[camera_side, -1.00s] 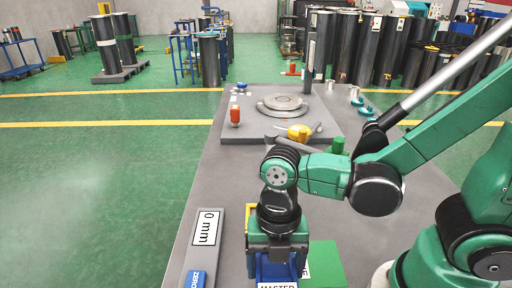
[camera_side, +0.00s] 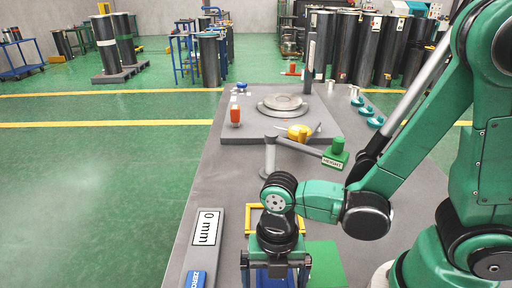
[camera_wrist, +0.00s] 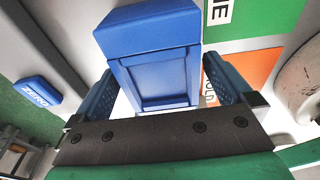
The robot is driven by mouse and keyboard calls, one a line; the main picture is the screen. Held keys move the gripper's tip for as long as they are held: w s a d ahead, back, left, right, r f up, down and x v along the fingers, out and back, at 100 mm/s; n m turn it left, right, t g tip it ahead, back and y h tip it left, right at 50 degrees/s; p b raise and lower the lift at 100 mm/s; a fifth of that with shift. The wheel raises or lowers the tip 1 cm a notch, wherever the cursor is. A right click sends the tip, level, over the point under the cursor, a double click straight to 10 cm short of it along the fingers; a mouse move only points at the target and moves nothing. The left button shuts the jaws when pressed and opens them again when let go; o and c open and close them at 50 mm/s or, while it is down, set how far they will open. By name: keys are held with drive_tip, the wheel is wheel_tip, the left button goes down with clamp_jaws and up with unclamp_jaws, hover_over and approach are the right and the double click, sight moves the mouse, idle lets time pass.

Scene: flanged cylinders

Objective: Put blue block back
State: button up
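The blue block (camera_wrist: 150,55) fills the upper middle of the wrist view, with a wide top and a recessed panel on its front. The two blue finger pads of my gripper (camera_wrist: 160,92) stand on either side of it. A narrow pale strip shows beside the block's lower left edge; I cannot tell if the pads touch the block. In the side view my gripper (camera_side: 276,268) points down at the bottom edge, with the blue block (camera_side: 271,279) between its fingers. The block's lower part is cut off by the frame, so its support is hidden.
A yellow frame (camera_side: 262,208) stands just behind my gripper. A green plate (camera_side: 325,262) lies to its right and a grey "0 mm" bar (camera_side: 207,245) to its left. A grey post with a green "HEIGHT" block (camera_side: 336,156) and the flanged disc (camera_side: 284,102) stand farther back.

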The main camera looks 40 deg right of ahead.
drive_tip(key=shift+r, duration=0.1)
wheel_tip(320, 180, up, 12)
drive_tip(key=w+d, duration=0.1)
drive_tip(key=w+d+m+t, duration=0.3)
drive_tip(key=d+m+t, duration=0.1)
drive_tip(key=m, duration=0.9)
drive_tip(key=w+d+m+t+h, duration=0.1)
drive_tip(key=w+d+m+t, duration=0.2)
drive_tip(key=m, duration=1.1)
drive_tip(key=d+t, duration=0.1)
drive_tip(key=d, duration=0.2)
drive_tip(key=shift+w+d+r, duration=0.15)
drive_tip(key=shift+d, duration=0.05)
